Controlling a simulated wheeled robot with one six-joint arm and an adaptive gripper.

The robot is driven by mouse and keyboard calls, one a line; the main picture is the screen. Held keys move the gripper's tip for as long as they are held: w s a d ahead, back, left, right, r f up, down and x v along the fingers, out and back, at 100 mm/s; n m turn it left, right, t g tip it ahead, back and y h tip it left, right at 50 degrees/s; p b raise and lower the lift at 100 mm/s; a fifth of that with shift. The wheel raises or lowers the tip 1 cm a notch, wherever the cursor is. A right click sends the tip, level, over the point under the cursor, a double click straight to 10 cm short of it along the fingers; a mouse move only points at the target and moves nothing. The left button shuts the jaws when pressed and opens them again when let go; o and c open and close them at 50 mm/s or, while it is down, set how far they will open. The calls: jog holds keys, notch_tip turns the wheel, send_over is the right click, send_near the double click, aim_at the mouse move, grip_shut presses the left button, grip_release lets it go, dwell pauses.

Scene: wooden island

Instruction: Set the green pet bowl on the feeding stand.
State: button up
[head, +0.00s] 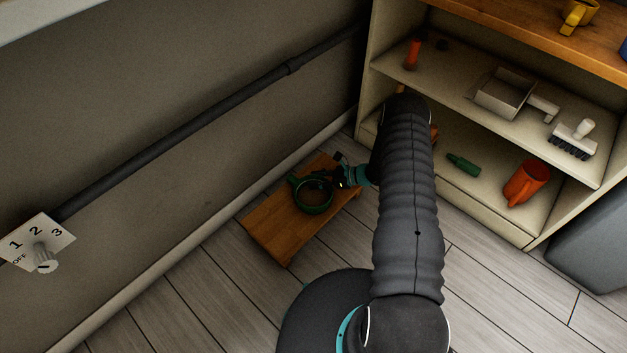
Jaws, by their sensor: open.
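The green pet bowl (314,209) sits upright on the wooden feeding stand (276,230), toward its right part. The stand is low and stands on the floor beside the wall. My gripper (336,174) is at the bowl's upper right edge, with its jaws open. I cannot tell whether a finger still touches the bowl's rim. My arm hides part of the area to the right of the gripper.
A pipe (190,122) runs along the wall. Floor in front of the stand is clear.

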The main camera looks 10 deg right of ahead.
jog(key=v, duration=1)
jog(key=shift+d, duration=0.15)
jog(key=shift+s+d+r, duration=0.15)
jog(key=shift+d, duration=0.05)
jog(key=s+a+r+n+g+h, duration=0.1)
jog(key=s+a+r+n+h, duration=0.2)
jog(key=r, duration=0.8)
jog(key=s+a+r+n+g, duration=0.2)
jog(key=r+n, duration=0.3)
jog(key=r, duration=0.5)
jog(key=s+a+r+n+g+h, duration=0.1)
jog(key=s+a+r+n+h, duration=0.2)
jog(key=r, duration=0.8)
jog(key=s+r+n+t+h, duration=0.2)
jog(key=s+r+n, duration=0.4)
jog(key=s, duration=0.5)
jog(key=s+r+n+t+h, duration=0.2)
jog(key=s+r+n+h, duration=0.2)
jog(key=s+r, duration=0.6)
jog(key=shift+s+a+n+t+h, duration=0.3)
jog(key=shift+s+n+t, duration=0.1)
jog(key=shift+s+n, duration=0.9)
jog(key=shift+w+r, duration=0.1)
jog(key=shift+r, duration=0.15)
